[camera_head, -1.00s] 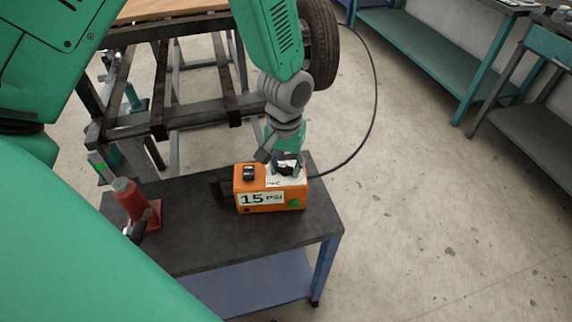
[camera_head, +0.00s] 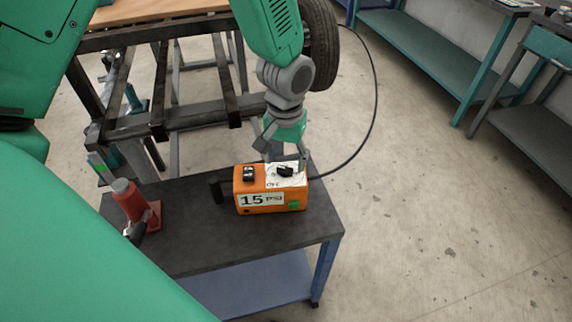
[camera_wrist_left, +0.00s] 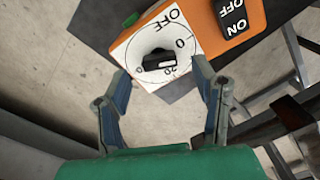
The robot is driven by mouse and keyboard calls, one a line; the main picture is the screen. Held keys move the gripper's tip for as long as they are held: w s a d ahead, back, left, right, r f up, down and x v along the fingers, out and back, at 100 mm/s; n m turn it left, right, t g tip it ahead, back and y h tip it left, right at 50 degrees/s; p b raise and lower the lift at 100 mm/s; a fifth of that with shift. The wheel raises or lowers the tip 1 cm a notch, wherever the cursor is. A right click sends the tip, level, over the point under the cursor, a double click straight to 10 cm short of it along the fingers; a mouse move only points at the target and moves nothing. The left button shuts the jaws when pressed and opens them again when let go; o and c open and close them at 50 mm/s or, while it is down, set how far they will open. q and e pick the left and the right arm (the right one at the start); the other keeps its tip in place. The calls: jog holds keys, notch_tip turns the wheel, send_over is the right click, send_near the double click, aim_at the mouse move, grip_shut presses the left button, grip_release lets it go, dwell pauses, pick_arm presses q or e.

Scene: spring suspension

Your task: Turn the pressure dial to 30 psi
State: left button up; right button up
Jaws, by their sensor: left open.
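The orange pressure box (camera_head: 243,186) stands on the dark table, with a "15 PSI" label on its front. The black pressure dial (camera_head: 285,171) sits on a white scale on its top. In the left wrist view the dial (camera_wrist_left: 158,61) lies just beyond and between my open fingertips, apart from them, with OFF, 0 and 20 readable around it. A black ON/OFF switch (camera_head: 249,173) is beside the dial; it also shows in the wrist view (camera_wrist_left: 236,14). My left gripper (camera_head: 285,162) is open and empty, just above and behind the dial. My right gripper is not in view.
A red bottle jack (camera_head: 132,199) stands on the left of the dark table (camera_head: 218,250). A black hose (camera_head: 373,100) curves from the box up past a tyre (camera_head: 320,45). A metal frame stands behind.

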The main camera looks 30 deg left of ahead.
aim_at(285, 168)
pick_arm(q)
notch_tip(285, 168, up, 9)
dwell(0.3)
jog(key=shift+c, duration=0.3)
jog(key=c, duration=0.4)
notch_tip(285, 168, down, 12)
jog(key=n+p, duration=0.3)
jog(key=n, duration=1.5)
jog(key=shift+r, duration=0.1)
